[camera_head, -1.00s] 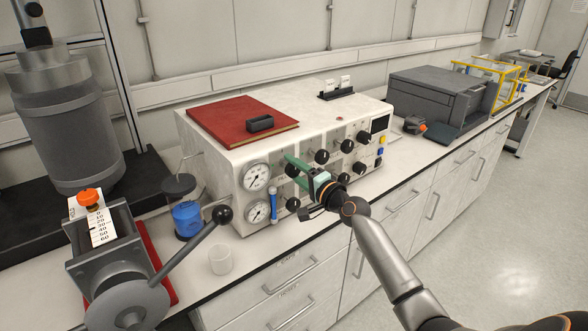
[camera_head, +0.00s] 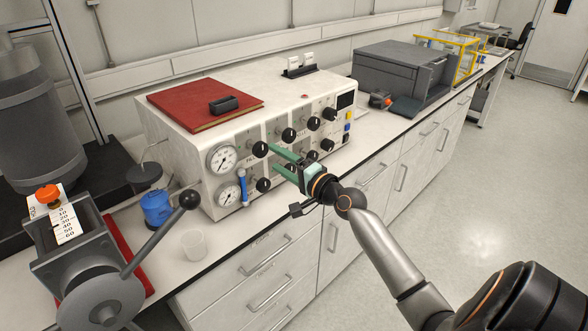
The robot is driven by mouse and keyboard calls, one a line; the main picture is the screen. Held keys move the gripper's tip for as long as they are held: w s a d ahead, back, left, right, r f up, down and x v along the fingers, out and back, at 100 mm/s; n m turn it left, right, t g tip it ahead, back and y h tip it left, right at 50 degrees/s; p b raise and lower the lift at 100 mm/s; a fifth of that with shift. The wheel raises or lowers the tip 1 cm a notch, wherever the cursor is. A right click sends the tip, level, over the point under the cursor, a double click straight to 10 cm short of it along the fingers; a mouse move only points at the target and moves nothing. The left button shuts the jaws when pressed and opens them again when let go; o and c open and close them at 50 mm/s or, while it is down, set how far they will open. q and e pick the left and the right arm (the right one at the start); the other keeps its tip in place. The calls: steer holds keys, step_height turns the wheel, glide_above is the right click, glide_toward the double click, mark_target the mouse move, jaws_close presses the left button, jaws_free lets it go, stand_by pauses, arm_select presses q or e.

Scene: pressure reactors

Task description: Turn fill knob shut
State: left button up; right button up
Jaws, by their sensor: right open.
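The white control box (camera_head: 190,150) stands on the bench with black knobs on its front panel. Its labels are too small to read, so I cannot tell which knob is the fill knob. The upper left knob (camera_head: 260,148) is next to the upper gauge. My right gripper (camera_head: 273,158) is open, its two green fingers pointing at the panel just right of that knob. Nothing shows between the fingers. A lower left knob (camera_head: 263,185) sits below them. The gripper partly hides the lower row of knobs. My left gripper is not in view.
Two gauges (camera_head: 222,158) and a blue tube (camera_head: 242,187) are left of the knobs. A red book (camera_head: 190,105) lies on the box. A lever with a black ball (camera_head: 189,199) and a white cup (camera_head: 194,245) stand at front left. The floor at right is clear.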

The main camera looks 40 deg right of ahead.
steer(key=shift+s+d, duration=0.2)
steer(key=shift+s, duration=2.55)
steer(key=s+a+f+n+g, duration=0.2)
steer(key=s+a+f+n, duration=0.15)
steer(key=f, duration=0.35)
steer(key=s+a+f+n+g, duration=0.1)
steer(key=s+a+f+n, duration=0.1)
steer(key=a+f, duration=0.35)
steer(key=s+a+f+n+g, duration=0.2)
steer(key=s+f+n, duration=0.1)
steer(key=f, duration=0.5)
steer(key=s+a+f+n+g+y, duration=0.1)
steer(key=s+a+f+n+g, duration=0.2)
steer(key=s+a+f+n, duration=0.6)
steer(key=s+a+f, duration=0.1)
steer(key=s+a, duration=0.2)
steer(key=s, duration=0.2)
steer(key=shift+s+a+f+g, duration=0.15)
steer(key=shift+f+g, duration=0.1)
steer(key=shift+g, duration=0.15)
